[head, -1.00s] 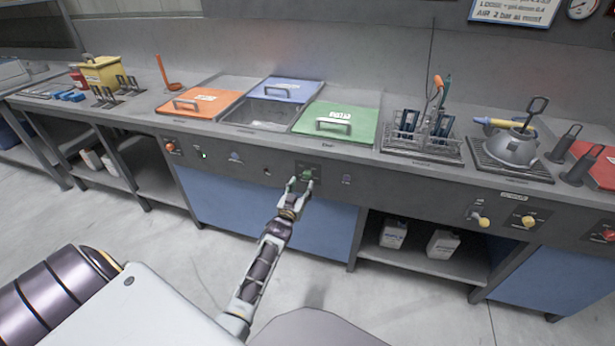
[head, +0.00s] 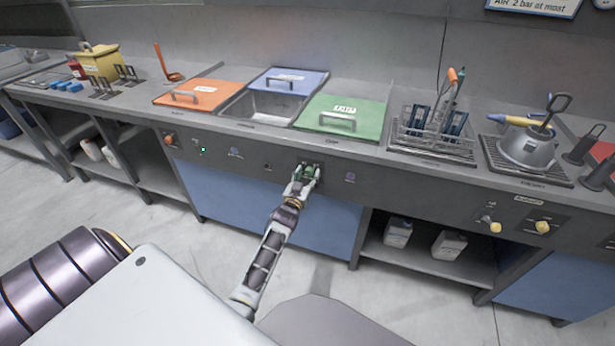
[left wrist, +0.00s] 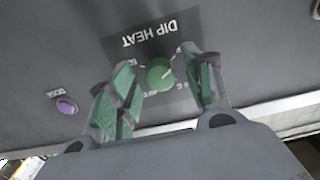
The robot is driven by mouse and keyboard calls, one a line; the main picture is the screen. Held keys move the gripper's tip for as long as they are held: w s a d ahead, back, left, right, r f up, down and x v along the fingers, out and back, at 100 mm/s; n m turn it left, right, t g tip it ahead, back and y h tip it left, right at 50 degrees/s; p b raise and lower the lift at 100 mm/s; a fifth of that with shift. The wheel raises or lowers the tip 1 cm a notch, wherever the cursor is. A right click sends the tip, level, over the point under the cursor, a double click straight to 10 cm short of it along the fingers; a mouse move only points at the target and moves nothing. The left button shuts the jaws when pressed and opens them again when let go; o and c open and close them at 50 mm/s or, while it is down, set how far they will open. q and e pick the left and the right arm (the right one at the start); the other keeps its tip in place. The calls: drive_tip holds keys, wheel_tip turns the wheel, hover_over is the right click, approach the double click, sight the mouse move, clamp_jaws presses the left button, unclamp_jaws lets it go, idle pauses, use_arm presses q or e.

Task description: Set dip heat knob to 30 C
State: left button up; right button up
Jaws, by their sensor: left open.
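The dip heat knob (left wrist: 160,74) is a round green knob on a dark plate marked "DIP HEAT", upside down in the left wrist view. A white pointer line shows at its upper right edge; the scale numbers are partly hidden and too small to read. My left gripper (left wrist: 165,92) is open, with one green-padded finger on each side of the knob; I cannot tell whether either finger touches it. In the head view my left gripper (head: 306,172) is at the front panel below the green lid and mostly hides the knob. My right gripper is not in view.
A purple dose button (left wrist: 67,105) sits beside the knob plate. Above the panel are a green lid (head: 343,104), a blue lid and an orange lid (head: 200,95). Yellow knobs (head: 543,227) are farther right on the panel. A wire rack (head: 432,140) stands on the counter.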

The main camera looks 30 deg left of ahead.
use_arm(q)
drive_tip(key=c, duration=1)
